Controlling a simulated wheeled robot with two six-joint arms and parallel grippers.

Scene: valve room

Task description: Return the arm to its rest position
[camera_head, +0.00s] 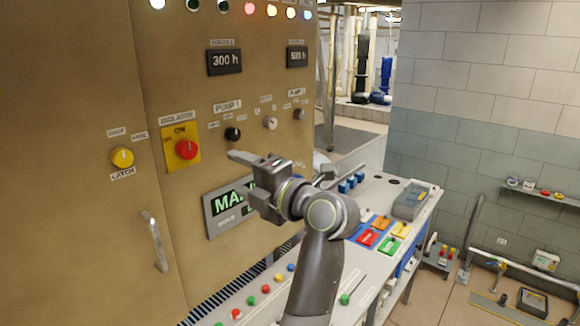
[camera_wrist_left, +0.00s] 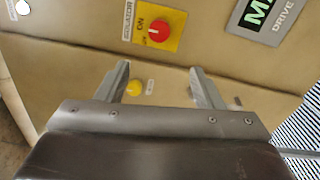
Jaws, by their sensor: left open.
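My left gripper (camera_head: 246,178) is held up in front of the tan control cabinet (camera_head: 90,70), with its arm rising from the bottom middle of the head view. Its jaws are apart and empty. In the left wrist view the two fingers (camera_wrist_left: 159,78) stand wide apart with nothing between their tips. The red isolator knob (camera_head: 186,149) on its yellow plate is left of the gripper in the head view. The gripper partly covers the green-lettered display (camera_head: 228,208). No right gripper can be made out.
A yellow knob (camera_head: 122,157) and a metal door handle (camera_head: 155,241) are on the cabinet at the left. A bench with coloured buttons (camera_head: 265,289) and coloured trays (camera_head: 383,222) lies below and right of my arm. A grey bin (camera_head: 409,203) stands on it. The floor at right holds low fittings.

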